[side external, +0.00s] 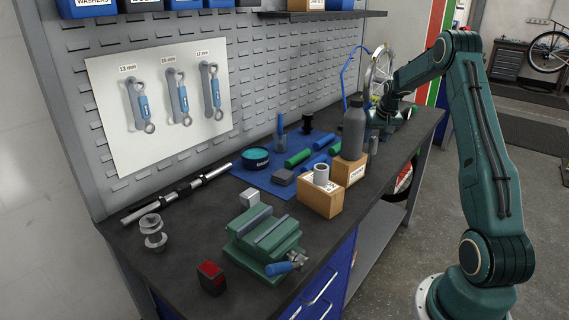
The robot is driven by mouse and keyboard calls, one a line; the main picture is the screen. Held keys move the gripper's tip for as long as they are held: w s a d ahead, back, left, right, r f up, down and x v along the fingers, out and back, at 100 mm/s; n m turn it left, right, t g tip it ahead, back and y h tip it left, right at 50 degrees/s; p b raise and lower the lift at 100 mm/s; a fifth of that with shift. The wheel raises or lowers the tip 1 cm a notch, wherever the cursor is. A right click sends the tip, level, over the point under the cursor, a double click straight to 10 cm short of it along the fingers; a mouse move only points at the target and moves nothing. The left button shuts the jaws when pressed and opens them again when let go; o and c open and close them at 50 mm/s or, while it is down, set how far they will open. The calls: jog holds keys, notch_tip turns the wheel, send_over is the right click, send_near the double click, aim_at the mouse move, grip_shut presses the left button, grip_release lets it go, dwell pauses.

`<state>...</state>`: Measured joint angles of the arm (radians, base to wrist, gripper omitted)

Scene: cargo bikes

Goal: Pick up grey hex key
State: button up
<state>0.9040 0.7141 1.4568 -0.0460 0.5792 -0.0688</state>
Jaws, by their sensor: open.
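I cannot make out a grey hex key for certain in the side external view; it may be too small or hidden. My gripper (376,124) is at the far right part of the workbench, just behind and right of a dark grey bottle (354,130). It is open, and the bottle partly hides it. I see nothing held in it. Wrenches with blue grips (181,92) hang on a white panel (106,118) on the back wall.
A green vise (262,240), a red-and-black block (211,278) and cardboard boxes (319,202) stand along the front of the dark bench (180,262). A blue mat (250,178) holds green and blue cylinders and a round teal tin (255,158). A metal rod (178,193) lies at left.

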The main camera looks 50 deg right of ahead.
aim_at(372, 146)
jog(key=shift+x, duration=2.6)
jog(key=shift+a, duration=0.1)
jog(key=c, duration=1.1)
